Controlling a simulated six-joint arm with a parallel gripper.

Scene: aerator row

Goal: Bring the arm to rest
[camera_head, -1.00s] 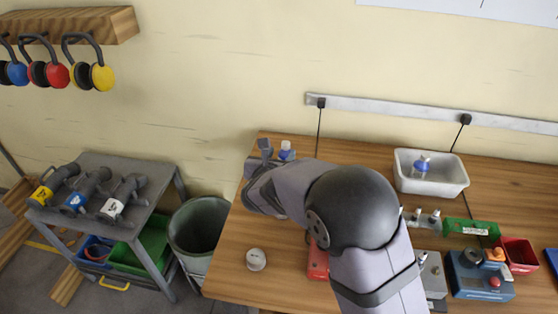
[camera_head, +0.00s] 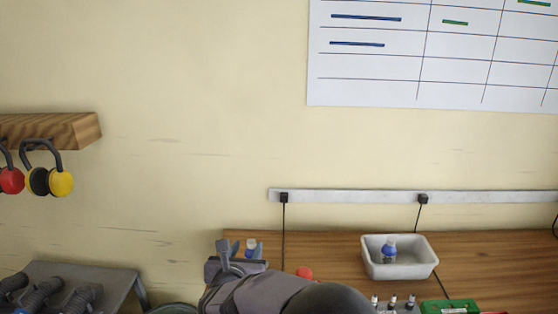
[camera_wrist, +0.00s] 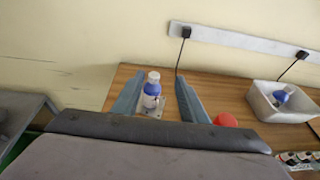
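My gripper (camera_head: 238,252) is at the left back of the wooden bench, low in the head view. In the wrist view, its two blue-grey fingers (camera_wrist: 160,88) stand apart, with clear gaps between them and a blue bottle (camera_wrist: 152,92) with a white cap. That bottle shows upright beyond and between the fingers, apparently untouched. In the head view the bottle (camera_head: 252,248) is partly hidden by my gripper. My arm (camera_head: 262,292) reaches in from the bottom edge, which cuts it off.
A white tray (camera_head: 371,264) holding another blue bottle (camera_head: 389,249) stands at the right. A red round thing (camera_head: 305,272) is near my arm. Small fittings (camera_head: 393,303) and a green box (camera_head: 449,306) are at the front right. A grey cart (camera_head: 90,272) stands left.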

